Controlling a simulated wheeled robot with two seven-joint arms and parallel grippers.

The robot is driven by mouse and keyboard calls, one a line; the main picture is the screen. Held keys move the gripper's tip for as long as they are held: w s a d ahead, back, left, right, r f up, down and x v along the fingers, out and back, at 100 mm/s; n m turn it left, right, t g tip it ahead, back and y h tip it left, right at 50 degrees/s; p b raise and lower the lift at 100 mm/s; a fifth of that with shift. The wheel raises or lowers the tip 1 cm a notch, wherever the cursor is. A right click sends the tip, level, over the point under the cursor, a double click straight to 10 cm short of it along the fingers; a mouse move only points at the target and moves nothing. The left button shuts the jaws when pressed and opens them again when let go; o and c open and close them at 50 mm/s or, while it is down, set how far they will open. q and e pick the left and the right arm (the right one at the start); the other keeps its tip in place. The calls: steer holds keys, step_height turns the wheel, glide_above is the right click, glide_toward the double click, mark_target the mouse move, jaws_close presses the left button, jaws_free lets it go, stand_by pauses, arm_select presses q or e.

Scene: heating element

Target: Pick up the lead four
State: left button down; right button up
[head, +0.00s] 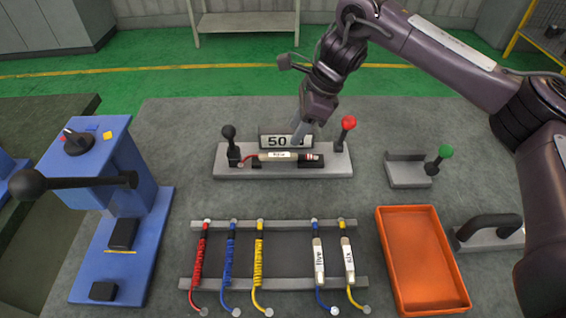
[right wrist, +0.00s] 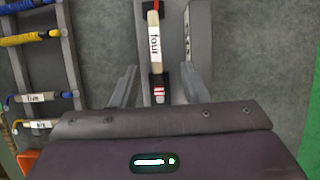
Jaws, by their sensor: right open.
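The lead four (head: 283,156) lies across the grey fixture with the "50" plate, its white label facing up. Its label reads "four" in the right wrist view (right wrist: 153,35), where its red-and-white end points toward my gripper. My right gripper (head: 301,134) is open and empty, just above and behind the lead near the "50" plate. In the right wrist view its two fingers (right wrist: 156,86) stand on either side of the lead's line, apart from it. My left gripper is not in view.
The fixture (head: 232,171) has a black knob (head: 228,131) at left and a red knob (head: 348,122) at right. A rack (head: 290,283) of several leads, an orange tray (head: 455,300), a green-knobbed bracket (head: 408,172) and a blue lever stand (head: 150,245) are around it.

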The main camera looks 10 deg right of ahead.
mark_target(284, 155)
steer(key=x, duration=0.4)
steer(key=p+x, duration=0.1)
steer(key=x, duration=0.2)
steer(key=shift+s+d+f, duration=0.1)
steer(key=shift+s, duration=0.25)
jaws_close()
